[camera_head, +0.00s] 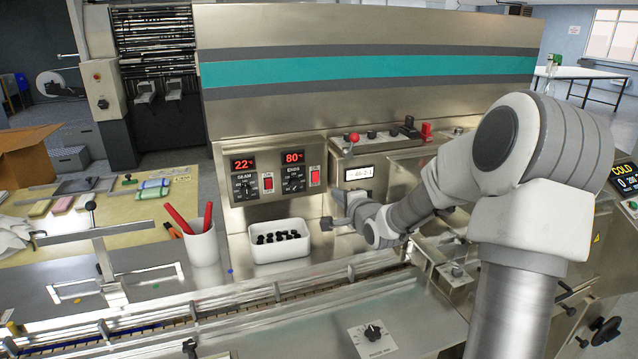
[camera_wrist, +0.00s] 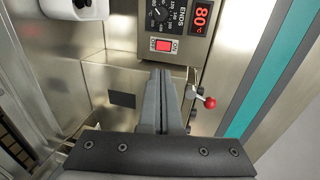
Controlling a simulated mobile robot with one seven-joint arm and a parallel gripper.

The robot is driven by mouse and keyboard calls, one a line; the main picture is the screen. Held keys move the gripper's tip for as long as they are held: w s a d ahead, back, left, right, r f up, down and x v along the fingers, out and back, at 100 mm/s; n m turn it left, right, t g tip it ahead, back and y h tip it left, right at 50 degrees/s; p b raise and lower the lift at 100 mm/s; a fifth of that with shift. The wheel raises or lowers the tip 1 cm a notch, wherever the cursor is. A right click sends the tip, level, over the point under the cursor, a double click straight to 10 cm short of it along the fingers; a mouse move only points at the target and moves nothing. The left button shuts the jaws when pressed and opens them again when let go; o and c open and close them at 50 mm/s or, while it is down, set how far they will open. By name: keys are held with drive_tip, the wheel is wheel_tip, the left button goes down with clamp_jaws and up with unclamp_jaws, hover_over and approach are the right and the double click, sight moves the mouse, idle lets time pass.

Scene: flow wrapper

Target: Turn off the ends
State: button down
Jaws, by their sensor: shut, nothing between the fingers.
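The ENDS panel (camera_head: 293,172) is on the steel machine front, with a red display (camera_head: 293,157) reading 80, a black dial (camera_head: 293,184) and a red rocker switch (camera_head: 315,176). The switch shows red in both views.
The SEAM panel (camera_head: 244,177), reading 22, with its own red switch (camera_head: 268,183), is to the left. A white bin of black pieces (camera_head: 281,255) stands below. A red-knobbed lever (camera_wrist: 209,102) is close to the right of my fingers. A white cup with red-handled tools (camera_head: 201,246) stands farther left.

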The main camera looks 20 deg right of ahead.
sight(316, 180)
drive_tip(key=x, duration=1.4)
